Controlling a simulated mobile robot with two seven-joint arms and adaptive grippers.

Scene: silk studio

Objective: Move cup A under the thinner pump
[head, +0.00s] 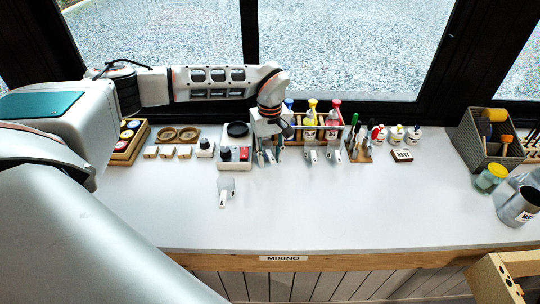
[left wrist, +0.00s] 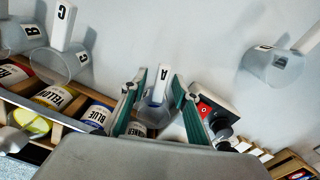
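Cup A (left wrist: 158,110), a small clear cup with a white handle marked A, lies between the fingers of my left gripper (left wrist: 160,82) in the left wrist view. The fingers stand apart, with gaps visible beside the handle. In the head view this gripper (head: 270,154) points down at the front of the bottle rack. A white label ending in "NNER" (left wrist: 136,129) is beside the cup, next to the blue bottle (left wrist: 97,116); my gripper partly hides it. The thinner pump top is hidden. My right gripper is out of view.
Cups B (left wrist: 24,36) and C (left wrist: 70,62) stand before the other bottles, near the yellow bottle (left wrist: 54,97). Another cup (head: 226,184) stands alone nearer the front. The front bench is clear.

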